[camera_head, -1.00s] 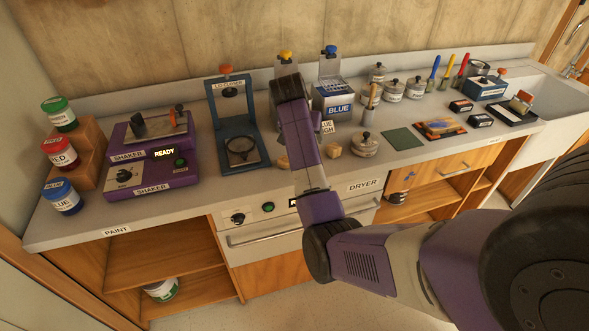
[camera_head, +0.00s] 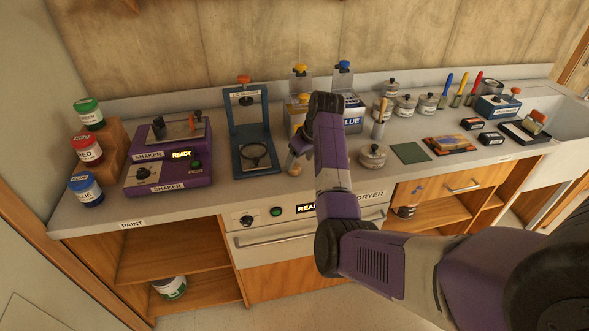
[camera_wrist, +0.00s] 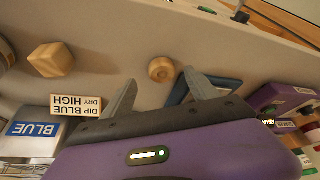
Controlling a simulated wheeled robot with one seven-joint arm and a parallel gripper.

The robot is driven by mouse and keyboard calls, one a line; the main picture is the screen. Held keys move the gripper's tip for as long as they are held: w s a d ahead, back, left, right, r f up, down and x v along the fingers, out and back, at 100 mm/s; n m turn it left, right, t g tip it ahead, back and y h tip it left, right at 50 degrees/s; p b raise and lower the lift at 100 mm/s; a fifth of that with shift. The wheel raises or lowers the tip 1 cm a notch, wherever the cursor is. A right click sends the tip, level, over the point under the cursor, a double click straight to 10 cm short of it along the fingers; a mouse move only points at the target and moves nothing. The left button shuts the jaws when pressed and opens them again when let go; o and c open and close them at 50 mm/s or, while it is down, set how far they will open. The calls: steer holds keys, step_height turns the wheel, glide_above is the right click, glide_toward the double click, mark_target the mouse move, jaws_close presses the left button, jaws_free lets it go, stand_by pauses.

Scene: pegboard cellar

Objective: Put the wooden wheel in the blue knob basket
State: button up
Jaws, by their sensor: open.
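The wooden wheel (camera_wrist: 161,69), small and round with a hole, lies on the counter in the wrist view. In the head view it shows partly (camera_head: 295,171), beside my arm. My gripper (camera_wrist: 158,77) is open and empty, its two fingers on either side of the wheel in the picture; I cannot tell how far above it they are. In the head view the gripper (camera_head: 298,150) is partly hidden by my arm. The blue knob (camera_head: 343,66) tops a pale panel at the box marked BLUE (camera_head: 351,122); the basket below is largely hidden.
A wooden cube (camera_wrist: 51,60) and a "DIP BLUE DRY HIGH" sign (camera_wrist: 76,106) are close by. A yellow-knobbed unit (camera_head: 300,70) stands left of the blue one. A blue press stand (camera_head: 233,140) and lidded pot (camera_head: 372,156) flank the wheel's area.

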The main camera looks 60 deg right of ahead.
mark_target(295, 168)
steer(key=shift+x, duration=1.9)
steer(key=shift+a, duration=0.2)
jaws_close()
